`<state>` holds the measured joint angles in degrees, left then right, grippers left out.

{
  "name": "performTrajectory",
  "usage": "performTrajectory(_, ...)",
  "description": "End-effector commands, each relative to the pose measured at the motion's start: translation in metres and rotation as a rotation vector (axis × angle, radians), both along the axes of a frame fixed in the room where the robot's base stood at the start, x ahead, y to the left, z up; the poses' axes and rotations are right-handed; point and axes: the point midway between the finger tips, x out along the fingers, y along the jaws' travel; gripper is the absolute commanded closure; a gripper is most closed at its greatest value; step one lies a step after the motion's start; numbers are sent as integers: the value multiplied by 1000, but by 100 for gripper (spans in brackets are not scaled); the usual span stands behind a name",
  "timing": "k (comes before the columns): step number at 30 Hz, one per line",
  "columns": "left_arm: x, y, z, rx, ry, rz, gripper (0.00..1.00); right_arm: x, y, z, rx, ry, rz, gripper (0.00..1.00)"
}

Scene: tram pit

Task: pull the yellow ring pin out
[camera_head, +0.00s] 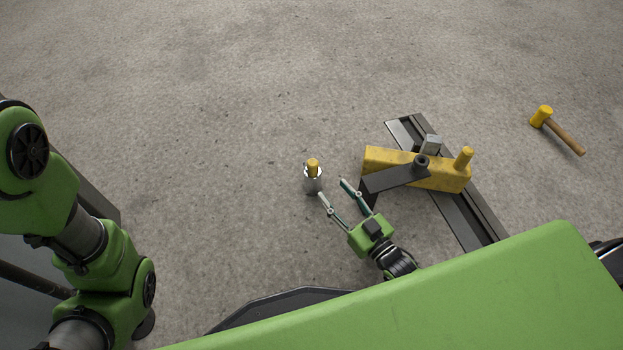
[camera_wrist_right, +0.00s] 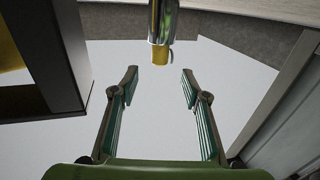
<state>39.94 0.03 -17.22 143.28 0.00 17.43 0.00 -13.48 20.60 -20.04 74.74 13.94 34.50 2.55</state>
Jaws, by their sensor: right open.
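A short upright piece with a yellow top and a shiny metal lower part (camera_head: 312,175) stands on the concrete floor, left of the rail. I take it for the yellow ring pin, but no ring shows clearly. In the right wrist view, the shiny metal piece with its yellow end (camera_wrist_right: 161,30) is at top centre. My right gripper (camera_head: 331,188) is open and empty, its fingertips spread just short of that piece. In the wrist view the open fingers (camera_wrist_right: 159,73) lie below its yellow end, apart from it. My left arm shows at the left; its gripper is out of view.
A yellow block (camera_head: 395,158) with a dark lever (camera_head: 392,178) and an upright yellow peg (camera_head: 464,157) sits across a dark rail (camera_head: 470,225), right of my gripper. A yellow-headed hammer (camera_head: 560,133) lies far right. The floor left and behind is clear.

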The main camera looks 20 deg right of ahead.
Motion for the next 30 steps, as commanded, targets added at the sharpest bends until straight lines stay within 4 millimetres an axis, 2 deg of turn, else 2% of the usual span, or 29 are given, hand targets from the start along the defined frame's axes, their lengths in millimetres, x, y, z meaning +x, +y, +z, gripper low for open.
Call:
performTrajectory(3,-1,0,-13,0,-2,1,60,20,7,-4,1,-2,1,58)
performTrajectory(11,0,0,-22,1,0,1,60,40,13,-2,0,0,1,58)
performTrajectory(19,0,0,-46,0,-1,1,60,78,25,-3,0,-1,1,58)
performTrajectory(23,0,0,-48,1,-1,0,60,86,27,-1,0,1,1,58)
performTrajectory(29,0,0,-47,1,0,0,60,86,27,0,-1,2,1,58)
performTrajectory(30,0,0,-47,1,0,0,60,86,27,0,-1,2,1,66)
